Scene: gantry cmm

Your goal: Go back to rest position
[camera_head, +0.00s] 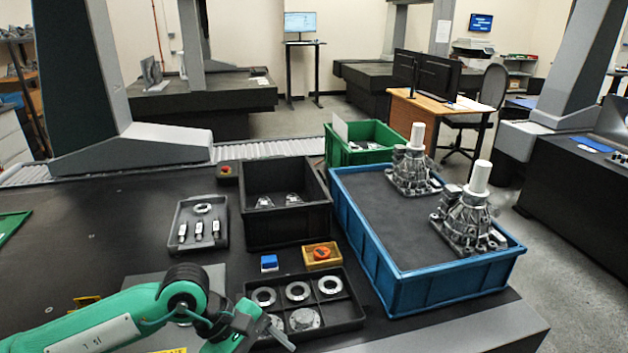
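My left arm, green with dark joints, reaches in from the lower left. Its gripper (277,335) is low over the front left part of the black divided tray (355,318). I see no object held in it, but its fingers are seen at a slant and their gap is unclear. My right gripper is not in view.
The divided tray holds several metal rings. A blue crate (450,281) with two castings stands right. The table's left is mostly clear.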

